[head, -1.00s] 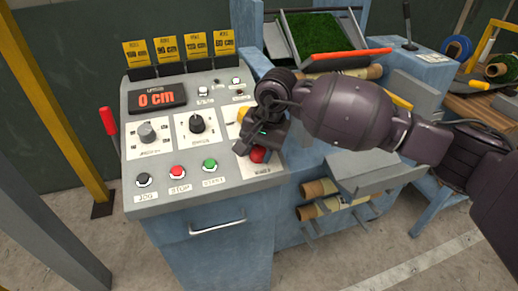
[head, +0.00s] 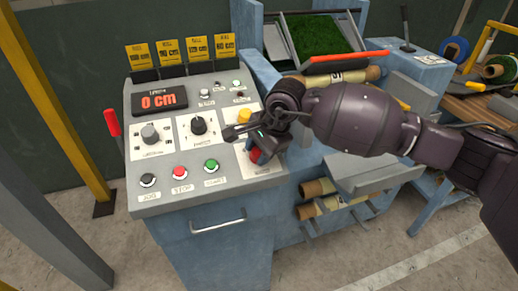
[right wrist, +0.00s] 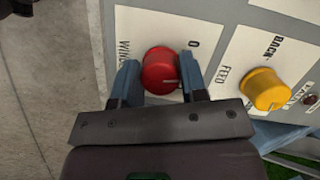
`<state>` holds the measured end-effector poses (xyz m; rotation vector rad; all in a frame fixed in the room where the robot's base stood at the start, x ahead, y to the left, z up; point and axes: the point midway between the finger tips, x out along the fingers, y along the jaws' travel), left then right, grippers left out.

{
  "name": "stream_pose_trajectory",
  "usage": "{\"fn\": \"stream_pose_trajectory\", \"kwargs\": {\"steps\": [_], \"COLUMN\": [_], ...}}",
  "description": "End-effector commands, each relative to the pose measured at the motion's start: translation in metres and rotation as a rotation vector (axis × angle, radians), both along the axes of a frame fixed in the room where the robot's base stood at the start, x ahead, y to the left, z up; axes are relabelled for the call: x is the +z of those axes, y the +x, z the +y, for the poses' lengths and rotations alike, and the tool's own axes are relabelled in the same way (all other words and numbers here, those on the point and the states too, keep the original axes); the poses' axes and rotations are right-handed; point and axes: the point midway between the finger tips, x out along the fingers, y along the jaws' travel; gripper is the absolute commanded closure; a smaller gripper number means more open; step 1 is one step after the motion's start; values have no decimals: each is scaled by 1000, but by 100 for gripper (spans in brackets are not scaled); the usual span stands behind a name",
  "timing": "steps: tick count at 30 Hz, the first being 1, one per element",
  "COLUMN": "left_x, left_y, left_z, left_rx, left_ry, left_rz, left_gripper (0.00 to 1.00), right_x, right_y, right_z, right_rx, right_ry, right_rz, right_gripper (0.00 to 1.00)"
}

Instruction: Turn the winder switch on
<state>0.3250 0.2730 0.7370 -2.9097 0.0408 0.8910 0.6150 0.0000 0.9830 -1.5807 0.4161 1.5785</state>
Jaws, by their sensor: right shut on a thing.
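The winder switch is a red knob (right wrist: 160,71) on a white plate marked "WIND…" and "0" in the right wrist view. In the head view the red knob (head: 256,155) shows partly at the lower right of the sloped control panel. My right gripper (right wrist: 158,75) has a finger on each side of the knob and is shut on it. A pale mark shows on the knob's face, pointing to the right in the wrist view. In the head view my right gripper (head: 262,147) covers part of the knob. My left gripper is not in view.
A yellow feed knob (right wrist: 265,88) sits close beside the winder plate. The grey control panel (head: 150,197) also carries black, red and green buttons, two dials and a display (head: 159,100) reading 0 cm. A red lever (head: 112,122) stands at its left side.

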Motion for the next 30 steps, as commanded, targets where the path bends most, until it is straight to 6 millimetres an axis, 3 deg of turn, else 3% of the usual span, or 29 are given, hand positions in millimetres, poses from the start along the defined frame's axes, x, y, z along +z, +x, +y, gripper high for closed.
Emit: {"fn": "stream_pose_trajectory", "kwargs": {"steps": [23,30], "left_x": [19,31], "left_y": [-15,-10], "left_z": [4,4], "left_rx": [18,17], "left_ry": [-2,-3], "left_rz": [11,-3], "left_gripper": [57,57], "right_x": [3,2], "right_y": [0,0], "right_z": [1,0], "right_rx": [-678,-837], "right_ry": [237,290], "right_rz": [75,93], "right_gripper": [84,84]}}
